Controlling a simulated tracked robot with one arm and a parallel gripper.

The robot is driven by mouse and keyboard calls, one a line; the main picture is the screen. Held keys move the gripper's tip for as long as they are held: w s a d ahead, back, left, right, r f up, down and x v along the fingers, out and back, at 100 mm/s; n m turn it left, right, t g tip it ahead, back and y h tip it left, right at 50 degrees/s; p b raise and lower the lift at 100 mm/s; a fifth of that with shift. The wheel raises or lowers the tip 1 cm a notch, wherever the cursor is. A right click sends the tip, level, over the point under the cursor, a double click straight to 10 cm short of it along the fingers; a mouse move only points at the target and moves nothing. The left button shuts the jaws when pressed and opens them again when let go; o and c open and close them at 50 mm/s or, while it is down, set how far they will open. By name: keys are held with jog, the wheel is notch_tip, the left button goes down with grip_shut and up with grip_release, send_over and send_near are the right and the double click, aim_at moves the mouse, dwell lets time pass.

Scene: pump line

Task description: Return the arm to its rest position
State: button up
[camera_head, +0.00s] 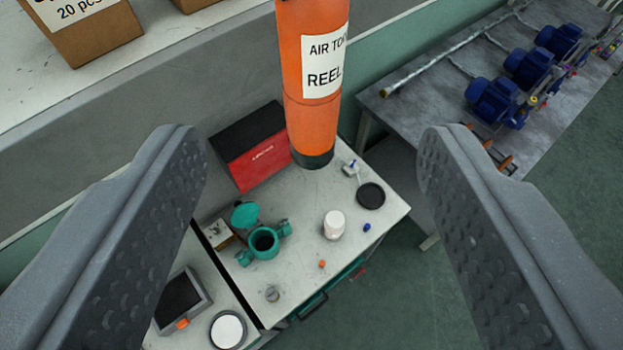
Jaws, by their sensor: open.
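My gripper (312,215) is open, its two grey textured fingers at the left and right of the view with nothing between them. It is above a light workbench (300,240) and apart from the things on it. An orange cylinder labelled "AIR TO…" and "REEL" (315,110) hangs down from the top of the view, beyond the fingers. Its upper end is out of view. The rest of my arm does not show.
The bench holds a red and black box (252,150), a teal valve body (262,242), a white jar (334,224) and a black disc (371,195). Another table (420,105) at the right carries several blue pumps (495,100). Cardboard boxes (95,45) sit upper left. Green floor (390,300) is clear.

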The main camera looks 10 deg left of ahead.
jog(key=s+d+f+m+t+h+b, duration=0.1)
jog(key=s+d+f+b, duration=0.15)
jog(key=d, duration=0.45)
jog(key=s+d+f+m+t+h+b, duration=0.1)
jog(key=s+d+f+b, duration=0.1)
jog(key=s+d, duration=0.35)
jog(key=s+d+f+h+b, duration=0.1)
jog(key=s+d+f+b, duration=0.2)
jog(key=d+f, duration=0.4)
notch_tip(320, 180, down, 2)
jog(key=shift+s+f+m, duration=0.1)
jog(key=shift+s+m, duration=0.2)
jog(key=shift+s, duration=0.4)
jog(key=shift+d, duration=0.1)
dwell(1.5)
